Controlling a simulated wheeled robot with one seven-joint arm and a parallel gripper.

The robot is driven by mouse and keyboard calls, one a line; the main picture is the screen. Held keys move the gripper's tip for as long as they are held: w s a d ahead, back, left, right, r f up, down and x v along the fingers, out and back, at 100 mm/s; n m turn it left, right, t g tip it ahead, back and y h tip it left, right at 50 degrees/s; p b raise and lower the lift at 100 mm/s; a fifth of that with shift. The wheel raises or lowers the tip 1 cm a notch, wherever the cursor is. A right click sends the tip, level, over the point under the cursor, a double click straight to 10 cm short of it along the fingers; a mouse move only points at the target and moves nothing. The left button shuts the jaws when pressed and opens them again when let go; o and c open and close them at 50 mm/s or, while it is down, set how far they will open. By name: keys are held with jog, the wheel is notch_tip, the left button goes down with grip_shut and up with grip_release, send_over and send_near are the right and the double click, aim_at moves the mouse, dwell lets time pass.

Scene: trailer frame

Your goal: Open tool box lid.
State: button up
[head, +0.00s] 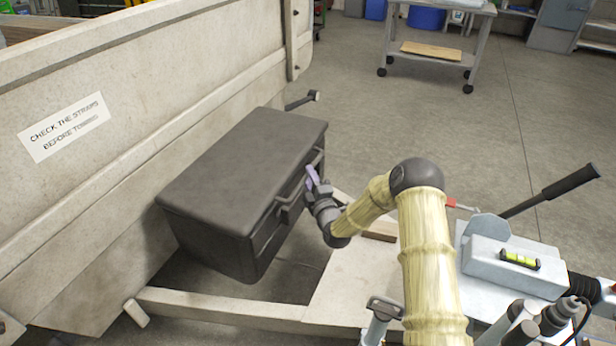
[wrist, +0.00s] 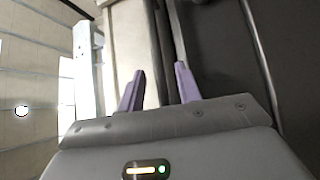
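The black tool box (head: 240,165) sits on the trailer frame against the pale trailer wall, with its lid closed. Its front side, with a handle (head: 291,200), faces my arm. A narrow dark strip runs past the gap between the fingers; I cannot tell whether either finger touches the lid. The gripper's tips are small in the head view.
The trailer wall (head: 150,95) rises directly behind the box. A frame beam (head: 220,308) runs in front and below. A grey tongue box (head: 510,265) with a black-gripped lever (head: 555,190) stands at right. A wheeled cart (head: 435,45) is far back; the floor between is clear.

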jog(key=shift+x, duration=0.95)
grip_shut()
